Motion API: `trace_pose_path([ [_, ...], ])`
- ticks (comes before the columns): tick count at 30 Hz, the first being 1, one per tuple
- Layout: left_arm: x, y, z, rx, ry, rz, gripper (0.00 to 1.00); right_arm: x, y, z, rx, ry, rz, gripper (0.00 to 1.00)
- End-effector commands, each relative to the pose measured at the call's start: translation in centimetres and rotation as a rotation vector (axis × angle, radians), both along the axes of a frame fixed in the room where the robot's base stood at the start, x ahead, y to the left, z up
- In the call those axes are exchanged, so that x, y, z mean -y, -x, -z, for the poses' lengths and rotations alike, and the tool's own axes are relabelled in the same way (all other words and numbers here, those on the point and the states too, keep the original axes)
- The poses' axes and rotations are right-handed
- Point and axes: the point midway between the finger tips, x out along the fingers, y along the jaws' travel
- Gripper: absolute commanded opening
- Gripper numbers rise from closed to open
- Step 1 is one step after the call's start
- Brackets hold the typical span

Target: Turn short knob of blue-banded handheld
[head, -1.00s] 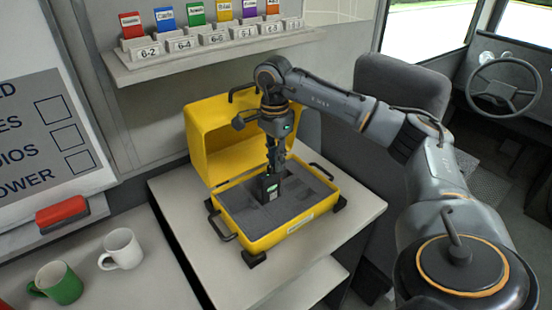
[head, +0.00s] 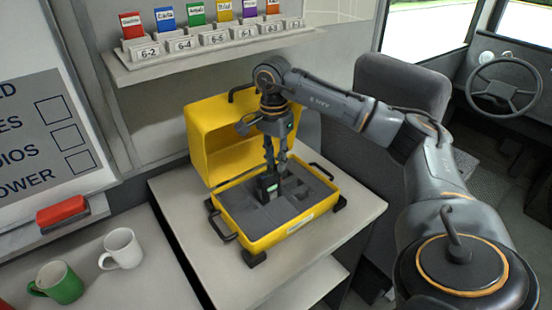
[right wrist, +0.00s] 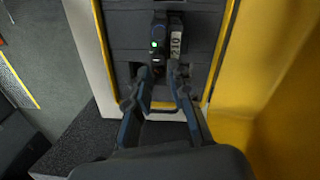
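A dark handheld (head: 267,188) with a small green display stands upright in the grey foam of the open yellow case (head: 257,241). The right wrist view shows the handheld (right wrist: 159,38) with a green light and a "210" label beside it. My right gripper (head: 276,163) points down just above the handheld. It also shows in the right wrist view (right wrist: 155,70), with its fingers parted and a dark gap between the tips. I cannot tell whether they touch anything. My left gripper is not in view.
The case's raised yellow lid (head: 205,135) stands close behind the gripper. The case sits on a light table (head: 180,215). A white mug (head: 122,248) and a green mug (head: 58,283) stand at left. A shelf of coloured cards (head: 190,60) hangs above. A seat (head: 400,85) is at right.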

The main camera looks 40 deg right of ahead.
Motion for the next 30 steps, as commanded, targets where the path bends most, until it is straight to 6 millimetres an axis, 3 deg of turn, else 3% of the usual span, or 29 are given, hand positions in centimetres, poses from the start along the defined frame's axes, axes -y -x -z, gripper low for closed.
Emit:
trace_pose_path([
  [10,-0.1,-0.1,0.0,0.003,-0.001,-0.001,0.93,0.0,0.0,-0.1,0.000,0.000,0.001,0.36],
  [14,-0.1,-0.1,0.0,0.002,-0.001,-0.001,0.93,0.0,-0.1,-1.0,0.002,0.000,0.001,0.36],
  [22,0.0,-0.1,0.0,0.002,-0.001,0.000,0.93,-0.1,-0.4,-6.7,0.007,-0.001,0.001,0.36],
  [30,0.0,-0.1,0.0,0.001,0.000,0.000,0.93,-0.1,-0.5,-10.2,0.003,0.001,0.000,0.36],
])
